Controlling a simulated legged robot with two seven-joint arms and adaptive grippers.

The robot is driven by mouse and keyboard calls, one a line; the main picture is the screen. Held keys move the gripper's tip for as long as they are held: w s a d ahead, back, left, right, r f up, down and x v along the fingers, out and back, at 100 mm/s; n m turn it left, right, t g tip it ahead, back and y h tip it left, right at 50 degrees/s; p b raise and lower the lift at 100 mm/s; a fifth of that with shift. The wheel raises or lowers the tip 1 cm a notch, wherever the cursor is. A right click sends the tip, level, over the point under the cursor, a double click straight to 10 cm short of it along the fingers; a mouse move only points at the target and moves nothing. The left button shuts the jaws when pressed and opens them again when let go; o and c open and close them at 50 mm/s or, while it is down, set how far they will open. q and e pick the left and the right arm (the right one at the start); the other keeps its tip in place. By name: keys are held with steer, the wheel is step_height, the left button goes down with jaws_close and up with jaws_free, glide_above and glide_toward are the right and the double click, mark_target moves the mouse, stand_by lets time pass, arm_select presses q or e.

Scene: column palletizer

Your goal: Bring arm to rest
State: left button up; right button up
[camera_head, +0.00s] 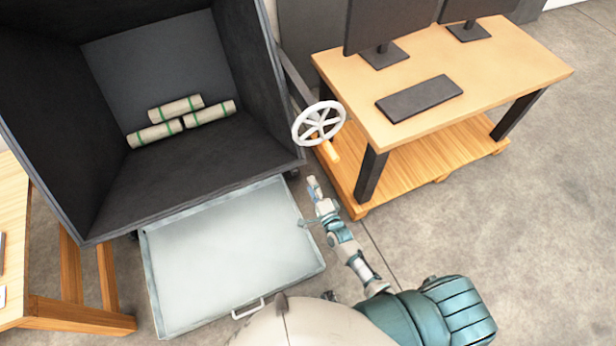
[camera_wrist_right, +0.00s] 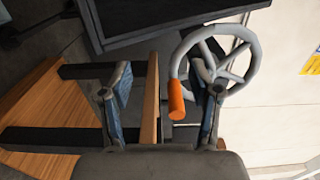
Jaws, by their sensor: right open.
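My right arm reaches up from the bottom right in the head view. The wheel's orange handle (camera_wrist_right: 176,98) appears between the fingers in that view. In the head view the handle (camera_head: 329,151) looks a little apart from the fingertips. My left gripper does not show.
A dark open bin (camera_head: 200,160) holds several green-banded rolls (camera_head: 176,108). The pulled-out tray (camera_head: 230,255) below it is empty. A wooden desk (camera_head: 500,75) with monitors and a keyboard (camera_head: 419,98) stands right; another wooden table (camera_head: 80,316) is left. Floor at right is clear.

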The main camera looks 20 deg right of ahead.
steer(key=s, duration=0.2)
steer(key=s+p, duration=0.1)
steer(key=shift+s+d, duration=0.25)
steer(key=shift+s, duration=0.15)
steer(key=s+d+f+n+g, duration=0.1)
steer(key=s+f+n+g, duration=0.2)
steer(key=s+f, duration=0.45)
steer(key=s+f+n+g, duration=0.3)
steer(key=s+f+n, duration=0.1)
steer(key=f, duration=0.7)
steer(key=s+d+f+n+g, duration=0.1)
steer(key=s+f+n+g, duration=0.2)
steer(key=s+f, duration=0.45)
steer(key=s+d+f+n+g+h, duration=0.1)
steer(key=s+f+n+g, duration=0.3)
steer(key=s, duration=0.9)
steer(key=s+d+f+n+g+h, duration=0.1)
steer(key=s+d+f+n+g, duration=0.2)
steer(key=s+f, duration=0.6)
steer(key=s+n, duration=0.2)
steer(key=s, duration=0.2)
steer(key=shift+s+f+g+h, duration=0.25)
steer(key=shift+f+g+h, duration=0.05)
steer(key=shift+f+g, duration=0.1)
